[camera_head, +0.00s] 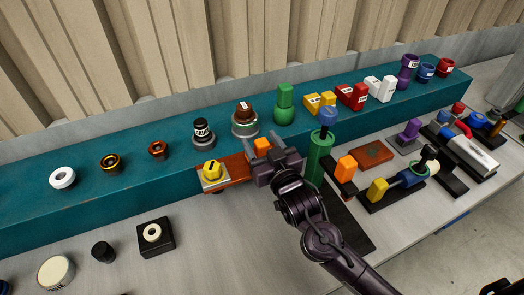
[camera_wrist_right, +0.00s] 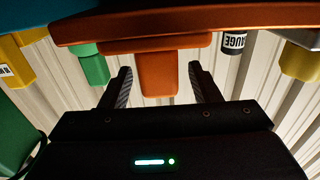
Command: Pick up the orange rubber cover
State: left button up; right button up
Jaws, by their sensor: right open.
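An orange rubber cover (camera_head: 262,145) stands on a reddish-brown board (camera_head: 238,170) at the front edge of the teal shelf. My right gripper (camera_head: 273,152) is right at the cover and partly hides it in the head view. In the right wrist view the orange cover (camera_wrist_right: 157,72) shows between the two spread fingers of my right gripper (camera_wrist_right: 159,80), with a gap on each side. The gripper is open and holds nothing. Another orange block (camera_head: 346,168) stands on a dark base further right. My left gripper is not in view.
A yellow knob on a plate (camera_head: 213,174) sits left of the cover on the same board. A tall green cylinder (camera_head: 319,155) stands close to the right of my gripper. Several coloured fittings line the teal shelf (camera_head: 140,180). The grey bench at front centre (camera_head: 225,245) is clear.

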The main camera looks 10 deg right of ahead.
jog(key=c, duration=1)
jog(key=shift+c, duration=0.4)
jog(key=shift+r, duration=0.1)
